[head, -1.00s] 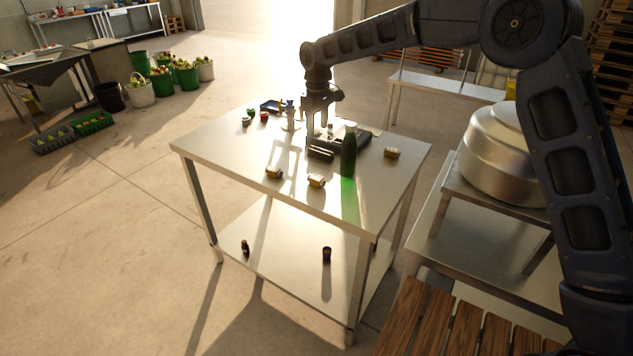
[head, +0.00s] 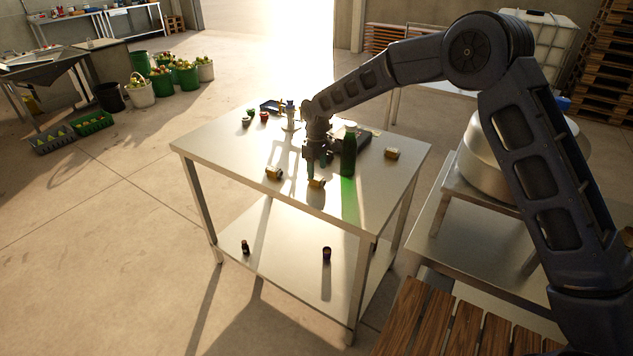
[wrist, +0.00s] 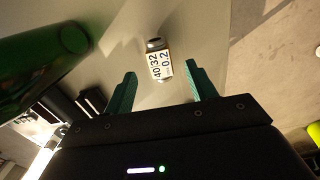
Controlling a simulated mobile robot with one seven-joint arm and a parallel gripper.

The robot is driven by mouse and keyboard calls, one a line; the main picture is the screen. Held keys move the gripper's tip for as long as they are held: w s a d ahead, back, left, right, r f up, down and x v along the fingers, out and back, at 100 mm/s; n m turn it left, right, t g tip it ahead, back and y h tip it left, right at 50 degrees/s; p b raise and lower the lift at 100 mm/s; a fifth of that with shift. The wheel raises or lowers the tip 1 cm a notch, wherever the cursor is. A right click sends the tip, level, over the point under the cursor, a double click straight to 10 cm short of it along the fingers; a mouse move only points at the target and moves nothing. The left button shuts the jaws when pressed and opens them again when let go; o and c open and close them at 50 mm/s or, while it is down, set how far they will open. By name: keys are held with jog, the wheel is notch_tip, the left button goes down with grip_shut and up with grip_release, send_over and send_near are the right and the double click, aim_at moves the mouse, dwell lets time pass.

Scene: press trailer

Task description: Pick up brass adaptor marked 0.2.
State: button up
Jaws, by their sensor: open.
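The brass adaptor marked 0.2 (wrist: 160,64) lies on the table in the wrist view, its white label reading 40, 32 and 0.2. It lies just beyond the tips of my gripper (wrist: 160,76), between the lines of the two green fingers. The fingers are open, apart and empty. In the head view my gripper (head: 316,165) is low over the table, and the adaptor just in front of it (head: 316,183) appears to be the same one. Its label cannot be read there.
A green bottle (head: 348,155) stands close to the right of my gripper; it fills the left of the wrist view (wrist: 40,55). Two similar adaptors lie left (head: 273,172) and right (head: 391,153). A dark device (head: 364,138) is behind the bottle. The table's front edge is near.

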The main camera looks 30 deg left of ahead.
aim_at(317, 177)
notch_tip(317, 177, down, 4)
jog(key=shift+a+f, duration=0.1)
jog(key=shift+f, duration=0.15)
jog(key=shift+c, duration=0.3)
jog(key=c, duration=1.1)
jog(key=shift+o, duration=0.2)
jog(key=shift+r, duration=0.1)
